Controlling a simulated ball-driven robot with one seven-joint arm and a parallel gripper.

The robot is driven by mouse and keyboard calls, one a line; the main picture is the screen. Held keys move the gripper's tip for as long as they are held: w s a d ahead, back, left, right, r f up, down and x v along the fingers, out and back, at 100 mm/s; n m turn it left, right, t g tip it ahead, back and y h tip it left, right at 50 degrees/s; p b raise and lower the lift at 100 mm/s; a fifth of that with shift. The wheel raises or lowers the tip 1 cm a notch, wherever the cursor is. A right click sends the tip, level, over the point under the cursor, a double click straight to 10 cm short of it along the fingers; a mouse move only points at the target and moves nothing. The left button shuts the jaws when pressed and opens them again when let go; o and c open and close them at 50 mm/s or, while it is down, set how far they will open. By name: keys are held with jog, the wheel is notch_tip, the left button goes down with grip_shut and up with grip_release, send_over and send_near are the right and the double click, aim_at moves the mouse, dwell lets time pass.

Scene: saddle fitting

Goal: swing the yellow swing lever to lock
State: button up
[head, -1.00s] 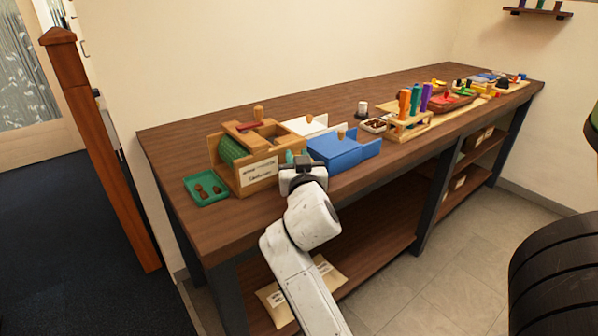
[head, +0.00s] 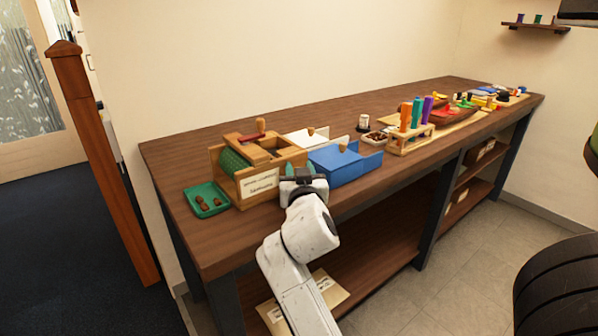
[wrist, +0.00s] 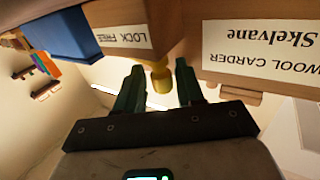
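The yellow swing lever (wrist: 161,78) shows in the wrist view as a short rounded knob under the wooden body. My gripper (wrist: 160,88) has its two dark green fingers apart, one on each side of the knob, with small gaps visible. A white label reading LOCK and FREE (wrist: 124,38) is on the wood beside it. In the head view my gripper (head: 303,176) is at the right front of the wooden wool carder (head: 258,187), and the lever cannot be made out there.
A green tray (head: 207,199) with small brown pieces lies left of the carder. A blue box (head: 345,164) stands close on its right.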

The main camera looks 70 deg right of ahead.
jog(key=shift+w+a+r, duration=0.15)
jog(key=shift+w, duration=0.05)
jog(key=shift+s+r+n+t+p, duration=0.15)
jog(key=shift+n+t+p, duration=0.2)
jog(key=shift+p, duration=0.7)
